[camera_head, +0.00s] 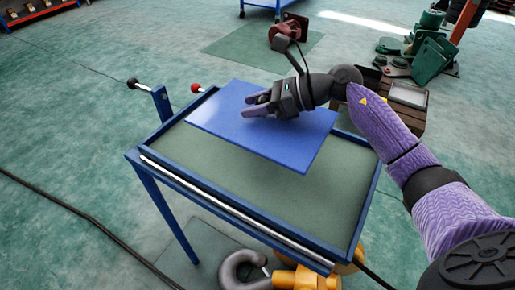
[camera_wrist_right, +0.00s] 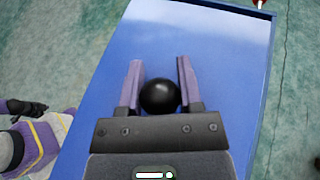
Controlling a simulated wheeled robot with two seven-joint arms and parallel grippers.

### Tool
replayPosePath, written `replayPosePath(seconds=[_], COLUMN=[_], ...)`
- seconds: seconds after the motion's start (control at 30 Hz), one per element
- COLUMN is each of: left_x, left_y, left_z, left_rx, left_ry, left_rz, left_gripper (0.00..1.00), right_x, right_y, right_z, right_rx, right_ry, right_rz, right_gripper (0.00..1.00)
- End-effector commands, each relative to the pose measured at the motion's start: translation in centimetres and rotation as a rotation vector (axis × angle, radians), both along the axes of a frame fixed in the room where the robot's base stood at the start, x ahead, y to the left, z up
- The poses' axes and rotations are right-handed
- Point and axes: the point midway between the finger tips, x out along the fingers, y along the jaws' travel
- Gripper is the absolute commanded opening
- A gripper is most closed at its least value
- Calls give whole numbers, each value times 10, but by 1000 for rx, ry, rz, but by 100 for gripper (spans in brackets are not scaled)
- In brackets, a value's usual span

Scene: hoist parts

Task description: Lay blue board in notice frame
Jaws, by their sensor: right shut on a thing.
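The blue board (camera_head: 232,125) is a flat rectangular panel over the back part of the notice frame. The notice frame (camera_head: 355,232) is a table-like stand with a raised blue rim and a grey-green bed (camera_head: 215,162). The board covers part of the far rim and looks raised above the bed; the exact gap cannot be told. My right gripper (camera_head: 262,107) is shut on the board's black knob, which shows as a ball (camera_wrist_right: 159,96) between the two fingers in the right wrist view. My left gripper is not seen in the head view.
A black-knobbed lever (camera_head: 133,83) and a red-knobbed lever (camera_head: 196,88) stand at the frame's left and far sides. A grey hook (camera_head: 240,268) and yellow hoist parts (camera_head: 305,278) lie below the near edge. Green machinery (camera_head: 430,55) stands at the back right. Bare bed shows toward the near side.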

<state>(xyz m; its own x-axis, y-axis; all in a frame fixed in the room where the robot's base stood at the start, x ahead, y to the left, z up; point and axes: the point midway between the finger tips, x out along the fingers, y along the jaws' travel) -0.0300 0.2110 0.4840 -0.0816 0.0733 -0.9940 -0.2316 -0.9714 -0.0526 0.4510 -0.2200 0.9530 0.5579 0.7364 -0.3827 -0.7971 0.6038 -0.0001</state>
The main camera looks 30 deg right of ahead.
Motion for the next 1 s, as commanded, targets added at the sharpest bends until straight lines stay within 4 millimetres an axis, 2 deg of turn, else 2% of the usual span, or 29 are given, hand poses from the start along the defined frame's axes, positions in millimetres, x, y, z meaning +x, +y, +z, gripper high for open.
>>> replayPosePath(seconds=[0.2, 0.3, 0.4, 0.73, 0.77, 0.9, 1.0], left_x=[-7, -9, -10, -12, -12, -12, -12], left_y=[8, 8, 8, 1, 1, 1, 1], left_z=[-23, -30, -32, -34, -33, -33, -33], left_rx=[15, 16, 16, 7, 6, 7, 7], left_ry=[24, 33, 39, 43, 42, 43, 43], left_rz=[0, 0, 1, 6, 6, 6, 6], left_gripper=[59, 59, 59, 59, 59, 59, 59], right_x=[0, 0, 0, 0, -1, -1, -1], right_y=[1, 1, 1, 1, 1, 1, 1], right_z=[-63, -84, -92, -94, -94, -93, -93], right_rx=[5, 4, 2, 0, 1, 1, 1], right_ry=[8, 5, 1, 0, 1, 1, 1], right_rz=[-2, 0, 0, 0, 0, 0, 0], right_gripper=[0, 0, 0, 0, 52, 80, 80])
